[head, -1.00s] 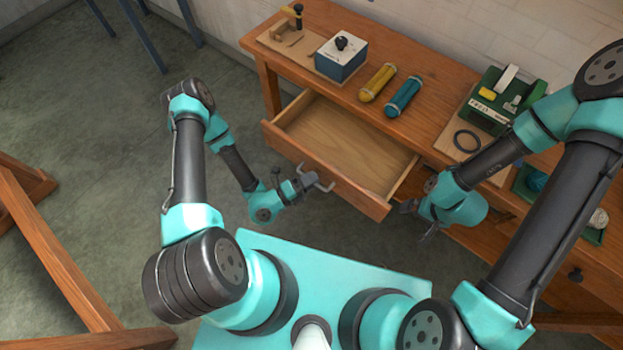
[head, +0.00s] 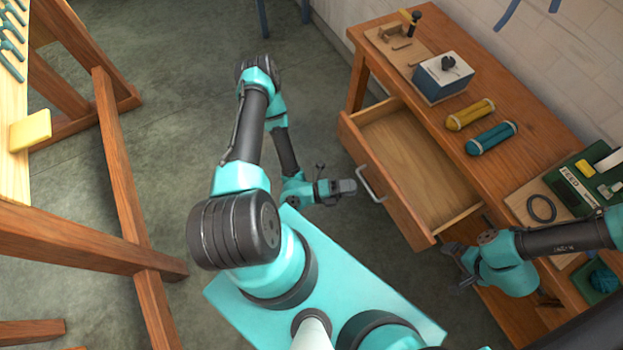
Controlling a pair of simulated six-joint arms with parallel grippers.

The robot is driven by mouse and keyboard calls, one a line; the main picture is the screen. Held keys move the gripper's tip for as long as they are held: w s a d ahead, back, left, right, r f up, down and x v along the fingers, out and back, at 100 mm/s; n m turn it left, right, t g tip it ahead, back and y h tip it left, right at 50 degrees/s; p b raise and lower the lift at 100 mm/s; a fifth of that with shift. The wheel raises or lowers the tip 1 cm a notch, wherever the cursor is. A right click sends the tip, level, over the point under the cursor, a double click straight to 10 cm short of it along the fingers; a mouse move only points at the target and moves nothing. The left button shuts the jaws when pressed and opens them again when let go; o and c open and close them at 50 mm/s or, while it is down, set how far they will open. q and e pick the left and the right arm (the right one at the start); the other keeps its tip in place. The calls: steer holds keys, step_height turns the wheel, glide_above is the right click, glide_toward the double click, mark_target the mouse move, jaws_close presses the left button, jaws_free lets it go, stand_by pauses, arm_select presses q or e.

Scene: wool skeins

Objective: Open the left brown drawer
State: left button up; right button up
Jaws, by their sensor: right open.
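The left brown drawer (head: 385,190) stands pulled well out of the wooden desk, and its inside looks empty. Its metal bar handle (head: 371,186) is on the front panel. My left gripper (head: 350,187) is just left of the handle, with a small gap seen between them. Its fingers look close together, but I cannot tell whether they are open or shut. My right gripper (head: 458,265) is open and empty near the drawer's lower right corner.
The desk top (head: 440,120) carries a blue and white box (head: 443,77), a yellow skein (head: 470,114), a teal skein (head: 491,138), a black ring (head: 541,208) and a green device (head: 585,185). Another wooden frame (head: 120,170) stands at the left. The floor between is clear.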

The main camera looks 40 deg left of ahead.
arm_select(q)
steer(key=v, duration=1.2)
steer(key=shift+s+r, duration=0.1)
steer(key=s+d+m+g+y, duration=0.1)
steer(key=s+m+g, duration=0.3)
steer(key=m+g, duration=0.75)
steer(key=s+d+m+g+y, duration=0.1)
steer(key=s+m+g+y, duration=0.15)
steer(key=m+g, duration=0.85)
steer(key=w+r+m+t+y, duration=0.2)
steer(key=w+m+t+y, duration=0.5)
steer(key=w+m, duration=0.9)
steer(key=m+t, duration=0.2)
steer(key=m, duration=0.2)
steer(key=shift+w+a+r, duration=0.25)
steer(key=shift+a+r, duration=0.05)
steer(key=shift+r, duration=0.05)
